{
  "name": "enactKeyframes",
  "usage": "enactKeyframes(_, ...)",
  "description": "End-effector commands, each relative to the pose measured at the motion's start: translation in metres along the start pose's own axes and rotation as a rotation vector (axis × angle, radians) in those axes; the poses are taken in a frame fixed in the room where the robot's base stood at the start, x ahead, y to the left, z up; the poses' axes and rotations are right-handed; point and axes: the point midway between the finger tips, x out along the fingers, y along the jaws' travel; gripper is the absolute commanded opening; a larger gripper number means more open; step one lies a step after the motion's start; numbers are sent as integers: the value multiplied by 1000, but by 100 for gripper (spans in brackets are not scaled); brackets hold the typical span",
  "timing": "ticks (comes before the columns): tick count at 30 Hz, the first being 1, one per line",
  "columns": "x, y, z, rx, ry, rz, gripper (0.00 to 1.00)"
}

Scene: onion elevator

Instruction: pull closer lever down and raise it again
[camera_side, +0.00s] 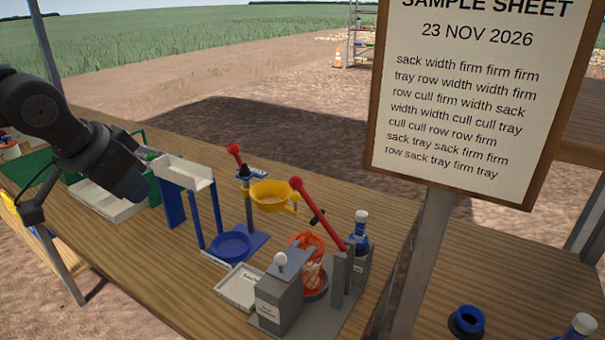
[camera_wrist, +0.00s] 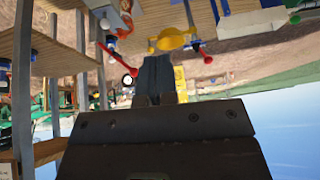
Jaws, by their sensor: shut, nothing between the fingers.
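The closer lever (camera_side: 318,212) is a long red bar with a red ball at its upper end. It slants up to the left from a grey bracket by the orange basket. A second, farther red-knobbed lever (camera_side: 235,155) stands behind the yellow bowl. The wrist view, which looks upside down, also shows two red levers, one left (camera_wrist: 122,62) and one right (camera_wrist: 201,50) of the fingers. My gripper (camera_wrist: 155,58) is shut and empty. In the side view my gripper (camera_side: 132,186) is at the left, beside the white tray stand, apart from both levers.
A yellow bowl (camera_side: 270,197), an orange basket (camera_side: 307,262), a blue dish (camera_side: 230,247) and a grey box with a white knob (camera_side: 279,295) crowd around the levers. A blue bottle (camera_side: 359,232) stands right of them. A sign (camera_side: 478,100) rises at the right. The front left tabletop is clear.

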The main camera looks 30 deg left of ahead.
Motion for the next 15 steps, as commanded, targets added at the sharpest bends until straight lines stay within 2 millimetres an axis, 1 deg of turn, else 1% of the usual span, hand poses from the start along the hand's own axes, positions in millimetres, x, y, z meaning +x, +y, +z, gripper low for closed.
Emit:
enactKeyframes(1, -7, 7, -12, 21, -28, 5, 0)
enactKeyframes(3, -13, 14, -28, 41, -60, 3, 0)
enactKeyframes(5, -16, 20, -44, 57, -82, -2, 0)
enactKeyframes(7, -18, 30, -65, 72, -101, -13, 0)
enactKeyframes(11, -14, 53, -109, 98, -125, -42, 0)
enactKeyframes(12, -11, 61, -122, 104, -130, -52, 0)
enactKeyframes(14, -6, 74, -140, 112, -134, -69, 0)
enactKeyframes(15, -2, 84, -152, 116, -136, -79, 0)
